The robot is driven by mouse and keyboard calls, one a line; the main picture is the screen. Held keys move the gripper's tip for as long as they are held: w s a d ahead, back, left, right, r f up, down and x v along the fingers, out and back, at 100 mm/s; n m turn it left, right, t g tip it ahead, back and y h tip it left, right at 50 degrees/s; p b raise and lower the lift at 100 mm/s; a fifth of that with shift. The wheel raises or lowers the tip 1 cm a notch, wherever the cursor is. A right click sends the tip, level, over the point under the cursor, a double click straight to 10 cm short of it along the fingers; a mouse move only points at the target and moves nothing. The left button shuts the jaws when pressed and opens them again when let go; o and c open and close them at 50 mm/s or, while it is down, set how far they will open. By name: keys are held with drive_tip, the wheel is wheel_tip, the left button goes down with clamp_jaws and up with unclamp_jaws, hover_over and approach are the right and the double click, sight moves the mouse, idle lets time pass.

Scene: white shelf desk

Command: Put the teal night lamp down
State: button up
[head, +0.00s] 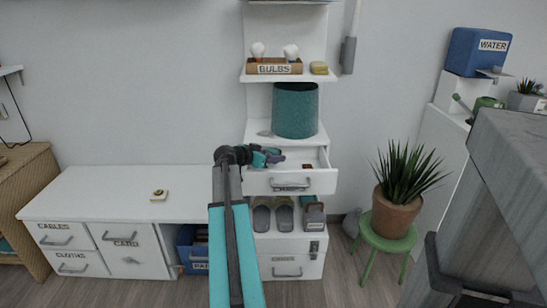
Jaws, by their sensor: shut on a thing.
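My gripper (272,157) is at the end of my teal and dark arm, in front of the white shelf tower and above the left part of an open drawer. It is shut on a small teal thing (259,160), which appears to be the night lamp. Its shape is hard to tell against the teal and dark parts of my gripper. The open white drawer (290,184) sticks out below it, with a small dark red thing (307,167) inside. A large teal cylinder (295,110) stands on the shelf above the drawer, apart from my gripper.
A box of bulbs (274,68) stands on the upper shelf beside a yellow block (319,68). The white desk top (110,190) at left is mostly clear, with one small yellowish thing (159,195). A potted plant (397,213) stands on a green stool (388,240) at right.

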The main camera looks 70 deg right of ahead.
drive_tip(key=shift+f, duration=0.1)
drive_tip(key=o, duration=1.1)
drive_tip(key=shift+c, duration=0.2)
drive_tip(key=shift+r, duration=0.2)
drive_tip(key=shift+r+p, duration=0.4)
drive_tip(key=shift+p, duration=0.3)
drive_tip(key=p+v, duration=0.2)
drive_tip(key=v, duration=1)
